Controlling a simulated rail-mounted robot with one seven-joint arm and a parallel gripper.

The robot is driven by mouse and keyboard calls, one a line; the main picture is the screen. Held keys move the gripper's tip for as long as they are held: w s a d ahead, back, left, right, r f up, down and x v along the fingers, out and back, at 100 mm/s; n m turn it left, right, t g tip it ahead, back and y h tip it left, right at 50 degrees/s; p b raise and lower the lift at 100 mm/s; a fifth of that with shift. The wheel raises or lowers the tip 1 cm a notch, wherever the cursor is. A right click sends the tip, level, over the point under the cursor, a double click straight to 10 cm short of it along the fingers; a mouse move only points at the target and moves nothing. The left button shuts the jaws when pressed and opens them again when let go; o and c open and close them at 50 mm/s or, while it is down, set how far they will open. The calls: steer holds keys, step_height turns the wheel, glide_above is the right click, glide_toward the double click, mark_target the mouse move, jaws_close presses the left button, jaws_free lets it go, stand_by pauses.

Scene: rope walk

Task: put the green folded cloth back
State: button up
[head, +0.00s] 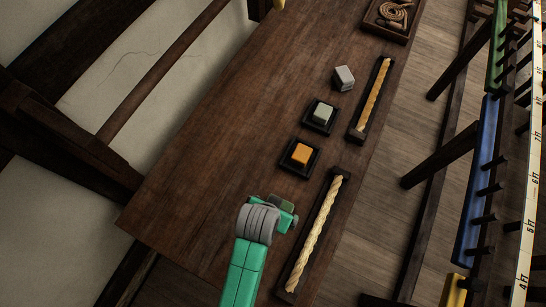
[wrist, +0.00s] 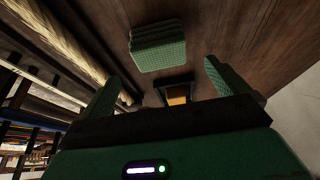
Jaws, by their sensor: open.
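The green folded cloth (wrist: 157,46) lies on the dark wooden table in the wrist view, ahead of my gripper (wrist: 160,82) and between the lines of its two fingers. The fingers are apart and the cloth looks clear of both. In the head view my gripper (head: 284,215) is low over the near part of the table, and a small dark green patch of the cloth (head: 283,205) shows beside it, mostly hidden by the arm.
A black tray (head: 290,163) holds an orange block (head: 301,155). A second tray (head: 309,126) holds a pale green block (head: 323,113). A pale grey block (head: 344,78) sits loose on the table (head: 220,130). Long rope trays (head: 340,182) run along the right edge. The table's left side is clear.

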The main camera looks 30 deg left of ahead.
steer(key=v, duration=0.3)
steer(key=shift+s+r, duration=0.15)
steer(key=shift+r, duration=0.15)
steer(key=w+d+r+t, duration=0.1)
steer(key=w+r+t, duration=0.3)
steer(key=r, duration=0.7)
steer(key=w+d+r+t+y, duration=0.1)
steer(key=w+r+t, duration=0.2)
steer(key=w+r, duration=0.55)
steer(key=w+d+r+t, duration=0.1)
steer(key=w+r+t, duration=0.25)
steer(key=r, duration=0.85)
steer(key=s+d+r+t, duration=0.2)
steer(key=s+r+t, duration=0.1)
steer(key=r, duration=0.7)
steer(key=s+d+r+t+h, duration=0.1)
steer(key=s+d+r+t, duration=0.1)
steer(key=r, duration=0.9)
steer(key=s+d+r+m+t, duration=0.1)
steer(key=s+d+r+t, duration=0.2)
steer(key=r, duration=0.7)
steer(key=shift+s+d+r+t, duration=0.35)
steer(key=shift+d+t, duration=0.25)
steer(key=shift+t, duration=0.45)
